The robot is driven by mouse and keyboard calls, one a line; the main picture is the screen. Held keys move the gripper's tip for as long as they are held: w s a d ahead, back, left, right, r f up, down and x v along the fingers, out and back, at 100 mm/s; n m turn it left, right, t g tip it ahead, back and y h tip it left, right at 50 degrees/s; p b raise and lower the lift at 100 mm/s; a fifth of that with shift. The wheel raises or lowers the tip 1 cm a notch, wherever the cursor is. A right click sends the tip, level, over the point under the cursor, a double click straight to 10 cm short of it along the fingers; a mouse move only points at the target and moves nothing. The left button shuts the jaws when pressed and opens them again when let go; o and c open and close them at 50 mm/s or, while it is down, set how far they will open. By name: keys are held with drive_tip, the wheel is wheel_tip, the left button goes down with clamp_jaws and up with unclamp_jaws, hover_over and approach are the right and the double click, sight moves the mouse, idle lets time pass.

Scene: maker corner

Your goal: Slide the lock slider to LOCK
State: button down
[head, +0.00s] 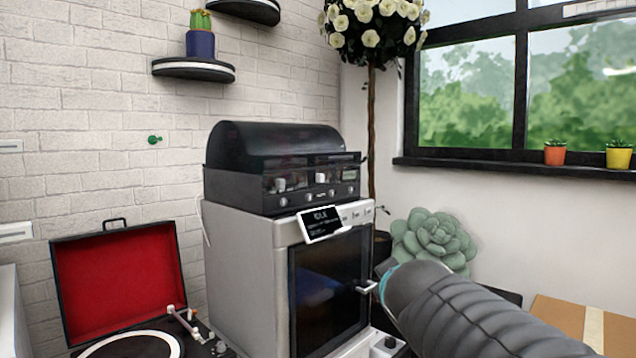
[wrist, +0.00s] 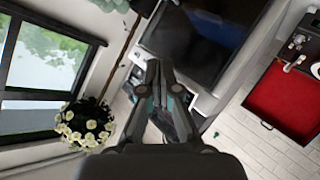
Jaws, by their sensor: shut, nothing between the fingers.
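A grey-white boxy machine (head: 248,275) with a dark glass door (head: 325,290) stands in the middle of the head view. A tilted display reading IDLE (head: 321,223) is at its top front edge. A small light handle (head: 367,287) sits at the door's right side. I cannot make out a lock slider or a LOCK mark for sure. In the wrist view my gripper (wrist: 158,68) is shut and empty, its tips in front of the machine's front (wrist: 190,40). I cannot tell whether they touch it. In the head view my forearm hides the area right of the door.
A black domed unit (head: 275,145) sits on top of the machine. An open red-lined turntable case (head: 120,265) stands at left. A succulent (head: 432,238) and a cardboard box (head: 590,322) are at right. A black-framed window (head: 470,90) is on the right wall.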

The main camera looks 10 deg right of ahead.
sight(312, 178)
drive_tip(key=w+a+r+n+t+y, duration=0.25)
drive_tip(key=w+r+n+t, duration=0.4)
drive_tip(key=w+r, duration=0.7)
drive_tip(key=w+a+n+g+y, duration=0.2)
drive_tip(key=w+a+n+y, duration=0.2)
drive_tip(key=w+n+y, duration=0.3)
drive_tip(key=shift+w+r+n+g+y+b, duration=0.35)
drive_tip(key=shift+n+y, duration=0.1)
drive_tip(key=shift+n, duration=2)
drive_tip(key=p+x, duration=0.1)
drive_tip(key=x, duration=0.9)
drive_tip(key=shift+r, duration=0.1)
drive_tip(key=w+d, duration=0.2)
drive_tip(key=shift+d, duration=0.35)
drive_tip(key=shift+w+d, duration=0.15)
drive_tip(key=shift+d, duration=0.15)
drive_tip(key=shift+p, duration=0.4)
